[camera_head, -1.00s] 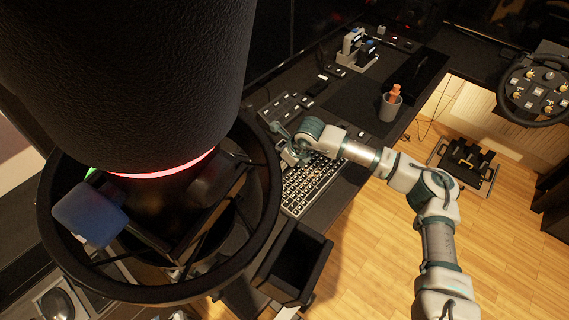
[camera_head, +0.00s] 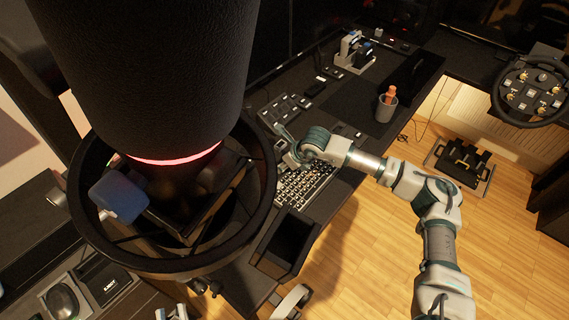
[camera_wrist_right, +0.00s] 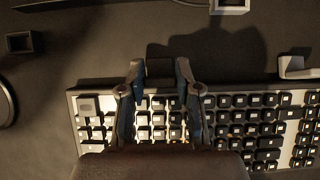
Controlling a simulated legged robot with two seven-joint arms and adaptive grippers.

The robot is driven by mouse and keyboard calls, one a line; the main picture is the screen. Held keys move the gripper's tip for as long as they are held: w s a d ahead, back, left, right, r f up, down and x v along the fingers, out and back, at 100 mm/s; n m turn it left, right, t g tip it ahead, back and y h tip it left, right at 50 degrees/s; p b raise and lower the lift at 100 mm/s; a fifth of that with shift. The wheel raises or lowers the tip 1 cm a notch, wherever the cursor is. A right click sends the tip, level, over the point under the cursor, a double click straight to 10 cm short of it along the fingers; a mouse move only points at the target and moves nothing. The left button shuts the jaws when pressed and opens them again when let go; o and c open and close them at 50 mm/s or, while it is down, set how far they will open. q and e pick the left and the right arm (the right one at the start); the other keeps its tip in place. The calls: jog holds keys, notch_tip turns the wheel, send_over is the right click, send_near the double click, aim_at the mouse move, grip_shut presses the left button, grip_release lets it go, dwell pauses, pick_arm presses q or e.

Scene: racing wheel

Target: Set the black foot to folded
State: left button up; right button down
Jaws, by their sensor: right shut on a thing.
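The black foot (camera_wrist_right: 160,70) is a small dark block at the keyboard's top edge in the right wrist view; its folding angle cannot be told. In the head view my right gripper (camera_head: 290,148) is over the keyboard's upper left end. My left gripper (camera_head: 172,313) shows only partly at the bottom edge, away from the keyboard; its opening is unclear.
A large black cylinder (camera_head: 145,75) with a ring around it blocks the left of the head view. A black bin (camera_head: 287,243) is below the keyboard. A cup (camera_head: 386,108) with an orange object stands on the desk. A steering wheel (camera_head: 532,91) and pedals (camera_head: 462,162) are at right.

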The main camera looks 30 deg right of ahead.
jog(key=shift+f, duration=0.15)
jog(key=c, duration=0.9)
grip_release()
jog(key=shift+o, duration=0.5)
jog(key=shift+w, duration=0.1)
jog(key=shift+r, duration=0.35)
jog(key=v, duration=1.1)
jog(key=shift+d, duration=0.2)
